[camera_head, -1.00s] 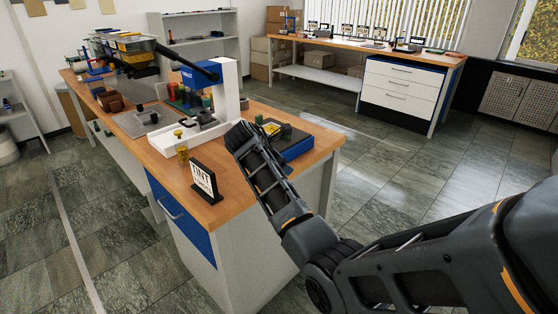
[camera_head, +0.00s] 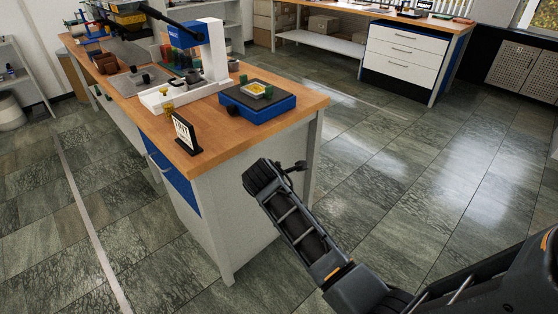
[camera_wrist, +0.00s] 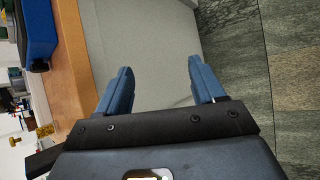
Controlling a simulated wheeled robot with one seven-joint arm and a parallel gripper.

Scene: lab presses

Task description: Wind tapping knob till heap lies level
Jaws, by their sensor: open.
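A low blue box with a dark top (camera_head: 258,106) sits on the near right part of the wooden bench. On it is a small dish with yellow content (camera_head: 254,89), probably the heap, with small dark green pieces beside it; whether one is the tapping knob I cannot tell. The heap's levelness is too small to judge. The blue box also shows at the upper left of the wrist view (camera_wrist: 38,35). My gripper (camera_wrist: 163,85) is open and empty, beside the bench's pale end panel, apart from the box. In the head view its fingers are mostly hidden.
A black sign (camera_head: 186,133) stands at the bench's (camera_head: 215,140) front edge. A small yellow piece (camera_head: 168,108) and a white-and-blue stand (camera_head: 213,52) are left of the box. Tiled floor (camera_head: 400,170) is clear to the right. A second bench stands behind.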

